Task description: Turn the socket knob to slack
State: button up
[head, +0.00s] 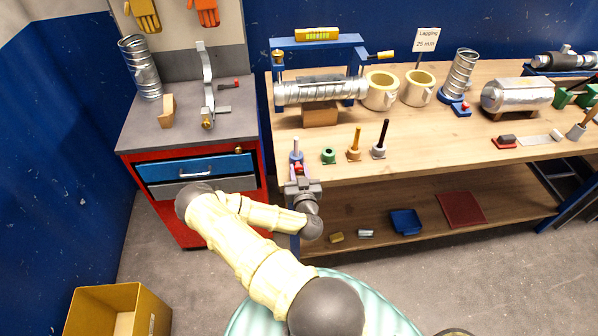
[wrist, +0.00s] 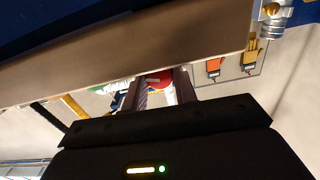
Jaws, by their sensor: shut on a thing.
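A red knob (head: 298,167), which I take for the socket knob, is at the front edge of the wooden bench, below a bluish upright piece with a pale top (head: 296,150). My gripper (head: 297,177) reaches up to it from the front, below the bench top's front edge. In the wrist view the red knob (wrist: 160,76) shows between the two fingers of my gripper (wrist: 160,90). The fingers are shut on it. The fingers hide much of the knob, and I cannot read any slack or tight marking.
The bench front edge (wrist: 130,60) is close to my gripper. A green piece (head: 328,156), an orange-handled piece (head: 355,145) and a black-handled piece (head: 379,140) stand just right. The blue drawer (head: 195,168) is left. A lower shelf (head: 350,215) lies beneath.

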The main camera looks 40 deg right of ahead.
jog(key=n+b, duration=0.1)
jog(key=n, duration=0.5)
jog(key=shift+n+b, duration=0.3)
jog(key=shift+b, duration=0.05)
dwell(0.4)
jog(key=o, duration=1)
jog(key=shift+w, duration=0.1)
